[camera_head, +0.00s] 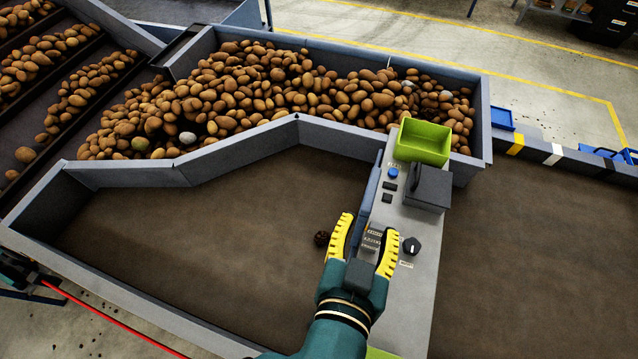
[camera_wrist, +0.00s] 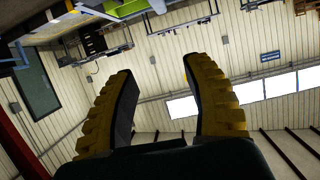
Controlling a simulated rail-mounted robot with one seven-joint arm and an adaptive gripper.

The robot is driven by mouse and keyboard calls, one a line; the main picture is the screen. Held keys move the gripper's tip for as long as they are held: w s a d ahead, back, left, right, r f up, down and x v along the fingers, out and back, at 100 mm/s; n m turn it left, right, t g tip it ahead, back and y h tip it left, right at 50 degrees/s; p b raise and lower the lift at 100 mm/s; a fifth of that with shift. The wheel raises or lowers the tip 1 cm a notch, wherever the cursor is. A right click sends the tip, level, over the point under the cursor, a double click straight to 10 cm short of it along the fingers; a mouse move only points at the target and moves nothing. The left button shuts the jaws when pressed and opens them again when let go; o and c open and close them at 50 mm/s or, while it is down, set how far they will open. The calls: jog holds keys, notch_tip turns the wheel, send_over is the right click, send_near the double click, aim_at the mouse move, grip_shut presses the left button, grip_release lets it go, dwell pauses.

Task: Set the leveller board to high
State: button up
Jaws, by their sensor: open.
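No part is readably marked as the leveller board. A grey control panel (camera_head: 410,300) runs beside the brown belt and carries a black round knob (camera_head: 411,245) with a small label below it, too small to read. A slim blue-grey upright plate (camera_head: 371,190) stands along the panel's left edge. My gripper (camera_head: 369,228), with yellow ribbed fingers, is open over the panel's left edge, just left of the knob. A dark ribbed block with small markings (camera_head: 372,240) shows between the fingers; I cannot tell whether they touch it. In the wrist view my gripper (camera_wrist: 160,68) is open, with only the distant wall between its fingers.
A green bin (camera_head: 424,142), a dark grey box (camera_head: 428,187) and a blue button (camera_head: 393,173) sit farther up the panel. Potatoes (camera_head: 270,90) fill the trough behind. A dark clod (camera_head: 322,238) lies on the brown belt (camera_head: 220,240), left of my gripper; the belt is otherwise clear.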

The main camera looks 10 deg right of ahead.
aim_at(372, 189)
jog(key=shift+n+y, duration=0.4)
jog(key=f+x, duration=0.1)
jog(key=x, duration=0.4)
jog(key=f+p+x, duration=0.1)
jog(key=x, duration=0.5)
jog(key=s+a+f+p+x, duration=0.1)
jog(key=x, duration=0.4)
jog(key=shift+w+d+f, duration=0.1)
jog(key=shift+f, duration=0.25)
jog(key=shift+c, duration=0.3)
grip_shut()
